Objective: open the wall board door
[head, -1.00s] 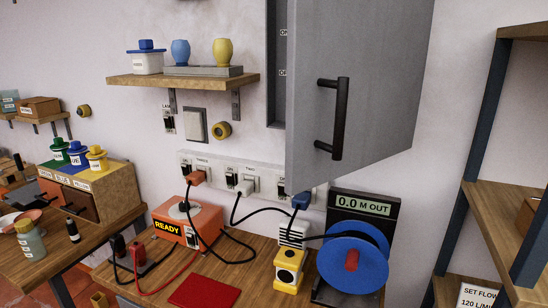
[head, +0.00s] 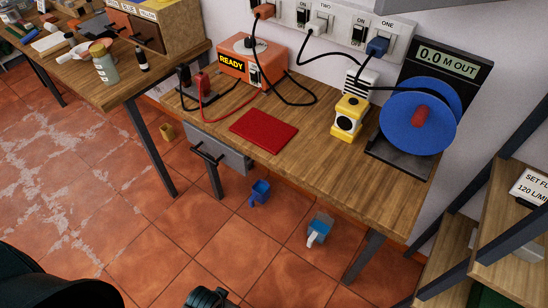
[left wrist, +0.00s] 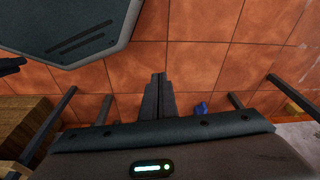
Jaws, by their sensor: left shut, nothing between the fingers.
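The wall board door is almost wholly out of the head view; only a sliver of what seems its grey lower edge (head: 440,3) shows at the top right. Its handle and how far it stands open are hidden now. My left gripper (left wrist: 159,80) shows in the left wrist view, its two dark fingers together and empty, above the tiled floor and touching nothing. A dark part of mine shows at the bottom of the head view, with no fingertips clear. My right gripper is not in view.
A wooden bench (head: 330,150) holds an orange box (head: 240,62), red mat (head: 263,131), yellow device (head: 349,117) and blue reel (head: 420,115). Sockets (head: 330,28) with plugged cords are behind. Shelving (head: 510,220) stands right. Floor at lower left is clear.

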